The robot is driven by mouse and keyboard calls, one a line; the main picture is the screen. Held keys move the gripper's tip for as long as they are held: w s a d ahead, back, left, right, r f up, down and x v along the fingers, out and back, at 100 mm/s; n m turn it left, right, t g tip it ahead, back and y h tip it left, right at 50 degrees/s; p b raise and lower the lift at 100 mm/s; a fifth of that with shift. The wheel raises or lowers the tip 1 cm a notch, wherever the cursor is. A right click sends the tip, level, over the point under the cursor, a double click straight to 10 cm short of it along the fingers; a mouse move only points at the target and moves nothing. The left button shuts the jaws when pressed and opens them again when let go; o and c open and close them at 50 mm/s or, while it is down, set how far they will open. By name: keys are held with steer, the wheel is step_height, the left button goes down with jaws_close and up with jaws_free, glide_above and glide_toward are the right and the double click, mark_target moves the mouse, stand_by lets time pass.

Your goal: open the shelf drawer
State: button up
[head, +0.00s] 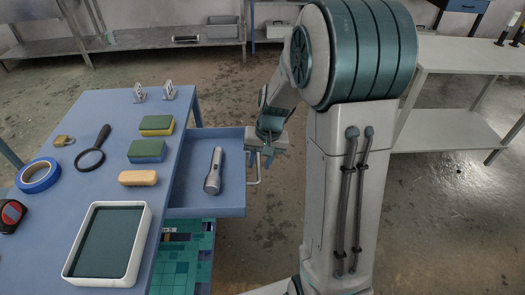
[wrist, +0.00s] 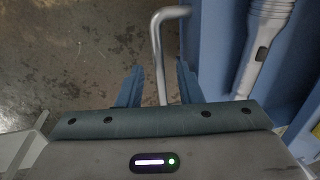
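The blue drawer (head: 232,200) is pulled out from the right side of the blue table, with its inside showing. A grey flashlight (head: 213,172) lies in it and also shows in the wrist view (wrist: 262,40). The drawer's metal handle (head: 257,181) is on its right face. My gripper (head: 262,160) is at this handle, just right of the drawer. In the wrist view, the two blue fingers of my gripper (wrist: 158,88) are apart, with the handle bar (wrist: 158,50) between them. Gaps show beside the bar.
The blue table (head: 95,120) holds a white tray (head: 137,265), several sponges (head: 147,150), a magnifying glass (head: 91,157), blue tape (head: 38,176) and a padlock (head: 63,141). A grey shelf (head: 450,125) stands at the right. The floor (head: 255,235) right of the drawer is clear.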

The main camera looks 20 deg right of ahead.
step_height(320, 180, up, 13)
steer(key=d+p, duration=0.1)
steer(key=d, duration=0.1)
steer(key=shift+s+d+r, duration=0.15)
steer(key=shift+s+d, duration=0.1)
steer(key=shift+s, duration=0.1)
steer(key=s+a+r+n+t+h+p, duration=0.1)
steer(key=s+a+r+p, duration=0.1)
steer(key=s, duration=0.6)
steer(key=s+a+r+n+t+h+p, duration=0.1)
steer(key=s+a+r+n+p, duration=0.1)
steer(key=s, duration=0.6)
steer(key=shift+a+p+v, duration=0.2)
steer(key=shift+p+v, duration=0.65)
steer(key=shift+p, duration=0.25)
